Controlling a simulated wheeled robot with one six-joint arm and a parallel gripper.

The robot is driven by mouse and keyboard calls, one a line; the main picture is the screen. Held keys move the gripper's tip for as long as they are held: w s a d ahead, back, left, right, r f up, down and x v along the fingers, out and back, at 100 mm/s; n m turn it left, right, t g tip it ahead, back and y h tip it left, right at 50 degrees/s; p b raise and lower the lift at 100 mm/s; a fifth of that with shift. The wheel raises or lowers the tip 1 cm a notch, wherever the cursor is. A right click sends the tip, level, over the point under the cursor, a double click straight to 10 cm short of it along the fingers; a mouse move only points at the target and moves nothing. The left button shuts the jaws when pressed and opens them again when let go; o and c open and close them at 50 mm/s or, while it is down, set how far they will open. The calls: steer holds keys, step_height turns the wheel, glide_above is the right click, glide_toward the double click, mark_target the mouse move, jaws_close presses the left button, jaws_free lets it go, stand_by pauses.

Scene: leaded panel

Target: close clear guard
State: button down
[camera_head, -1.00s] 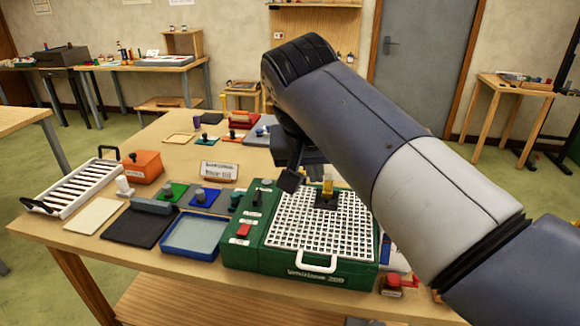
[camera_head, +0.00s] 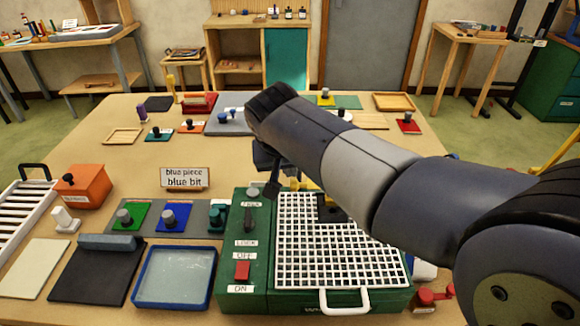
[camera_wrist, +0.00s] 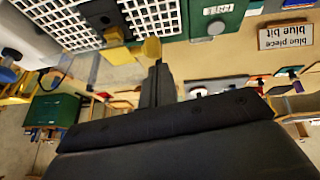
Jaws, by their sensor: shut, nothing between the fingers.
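The green grinder (camera_head: 255,290) stands at the table's front, with a white grid top (camera_head: 325,270) and a white front handle. A clear, faintly tinted panel, seemingly the guard (camera_wrist: 95,70), shows beside the grid in the wrist view; its tilt is hard to tell. A yellow piece (camera_wrist: 115,36) sits by the black block on the grid, and a yellow rounded tab (camera_wrist: 152,47) is just past my fingertips. My gripper (camera_head: 272,190) is shut and empty above the grinder's back left edge. In the head view my arm hides most of the guard area.
Left of the grinder lie a blue-rimmed tray (camera_head: 175,305), a dark mat (camera_head: 95,275), colored knobbed pieces and a sign reading "blue piece blue bit" (camera_head: 185,178). A red item (camera_head: 432,296) is at its right. Bare table lies behind the sign.

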steer(key=shift+s+f, duration=0.1)
steer(key=shift+f, duration=0.05)
steer(key=shift+s+f+b, duration=0.4)
steer(key=shift+f+b, duration=0.45)
steer(key=shift+b, duration=0.25)
steer(key=p+v, duration=0.2)
steer(key=v, duration=1.1)
steer(key=shift+w+r, duration=0.25)
steer(key=shift+w, duration=0.05)
